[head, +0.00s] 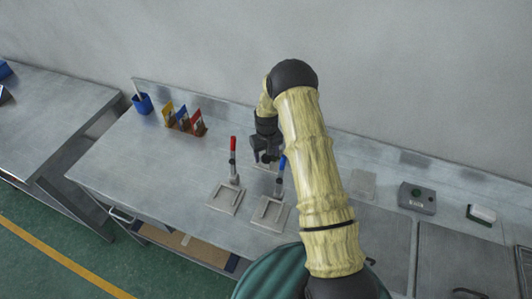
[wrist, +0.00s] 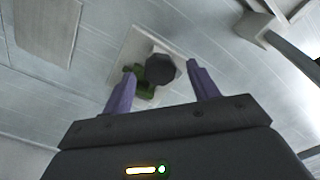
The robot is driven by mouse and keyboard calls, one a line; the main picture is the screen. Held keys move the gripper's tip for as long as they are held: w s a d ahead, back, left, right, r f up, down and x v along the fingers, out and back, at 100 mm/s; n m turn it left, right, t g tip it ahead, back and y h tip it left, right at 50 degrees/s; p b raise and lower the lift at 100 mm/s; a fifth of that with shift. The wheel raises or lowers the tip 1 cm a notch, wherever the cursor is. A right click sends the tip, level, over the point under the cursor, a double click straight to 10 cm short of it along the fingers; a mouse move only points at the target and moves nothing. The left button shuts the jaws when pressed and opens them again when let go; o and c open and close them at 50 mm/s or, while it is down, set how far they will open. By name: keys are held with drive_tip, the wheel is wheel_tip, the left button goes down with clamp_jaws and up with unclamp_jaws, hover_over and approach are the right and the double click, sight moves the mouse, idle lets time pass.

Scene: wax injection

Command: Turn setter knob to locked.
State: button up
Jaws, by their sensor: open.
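The setter knob (wrist: 166,68), a dark faceted knob beside a green part, stands on a pale square plate (wrist: 124,54) in the wrist view. My gripper (wrist: 161,69) is open, with one purple finger on each side of the knob in the picture. I cannot tell whether either finger touches it. In the head view my gripper (head: 264,154) is over the bench behind the two clamps, and it hides the knob. The knob's locked or unlocked marking is not readable.
A red-handled clamp (head: 234,174) and a blue-handled clamp (head: 276,190) stand upright close in front of my gripper. A card rack (head: 185,125) and blue cup (head: 142,104) are at the left.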

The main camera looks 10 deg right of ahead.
drive_tip(key=shift+f, duration=0.4)
drive_tip(key=c, duration=1)
drive_tip(key=shift+f+m+b, duration=0.1)
drive_tip(key=shift+m+b, duration=0.3)
drive_tip(key=shift+b, duration=0.05)
drive_tip(key=shift+f+m+b, duration=0.1)
drive_tip(key=shift+m+b, duration=1)
drive_tip(key=shift+m, duration=0.1)
drive_tip(key=m+b, duration=0.2)
drive_tip(key=m, duration=0.3)
drive_tip(key=shift+b, duration=0.4)
drive_tip(key=m+b, duration=0.1)
drive_tip(key=m, duration=0.8)
drive_tip(key=shift+r+m, duration=0.2)
drive_tip(key=shift+m, duration=0.2)
